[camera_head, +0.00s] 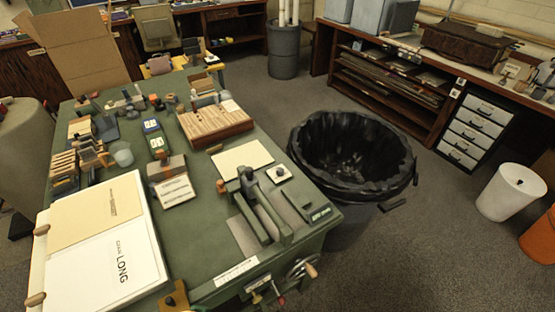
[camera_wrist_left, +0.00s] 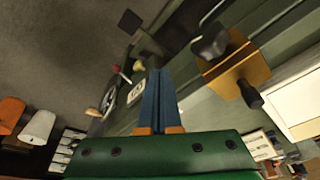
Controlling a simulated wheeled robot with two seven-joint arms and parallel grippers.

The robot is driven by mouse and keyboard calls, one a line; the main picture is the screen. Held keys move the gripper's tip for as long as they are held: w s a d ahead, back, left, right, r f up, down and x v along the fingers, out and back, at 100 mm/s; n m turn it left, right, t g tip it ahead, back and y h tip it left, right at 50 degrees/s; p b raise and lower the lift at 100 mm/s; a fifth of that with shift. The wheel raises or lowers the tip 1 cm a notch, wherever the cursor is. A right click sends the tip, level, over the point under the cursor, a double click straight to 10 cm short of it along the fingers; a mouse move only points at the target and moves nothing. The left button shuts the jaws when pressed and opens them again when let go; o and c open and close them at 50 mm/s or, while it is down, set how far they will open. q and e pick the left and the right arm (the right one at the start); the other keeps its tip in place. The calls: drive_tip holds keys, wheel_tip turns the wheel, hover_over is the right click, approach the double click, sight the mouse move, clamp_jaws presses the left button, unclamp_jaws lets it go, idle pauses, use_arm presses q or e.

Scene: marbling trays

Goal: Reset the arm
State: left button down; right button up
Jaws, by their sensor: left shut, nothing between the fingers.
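My left gripper (camera_wrist_left: 160,72) shows in the left wrist view. Its two blue fingers lie together, shut, with nothing between them, above a green palm. The fingers point toward the side of the green table, where a wooden block with dark knobs (camera_wrist_left: 232,68) is to their right. Neither gripper shows in the head view, and my right gripper is in neither view. What lies right at the left fingertips is dim and hard to tell.
The green table (camera_head: 205,240) carries a white tray with paper sheets (camera_head: 105,283), a wooden slatted block (camera_head: 215,125) and several small tools. A black-lined bin (camera_head: 350,205) stands close to its right side. A white bin (camera_head: 512,192) stands farther right. Grey floor (camera_head: 440,250) is open between.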

use_arm(q)
drive_tip(key=s+f+g+b, duration=0.1)
drive_tip(key=s+f, duration=0.1)
drive_tip(key=f, duration=0.5)
drive_tip(key=s+f, duration=0.3)
drive_tip(key=f, duration=0.4)
drive_tip(key=s+a+f+g, duration=0.1)
drive_tip(key=s+a+f, duration=0.1)
drive_tip(key=s+f, duration=0.5)
drive_tip(key=s, duration=0.2)
drive_tip(key=shift+s+a+f+b, duration=0.15)
drive_tip(key=shift+s+f+b, duration=0.2)
drive_tip(key=shift+s+b, duration=0.05)
idle(1.1)
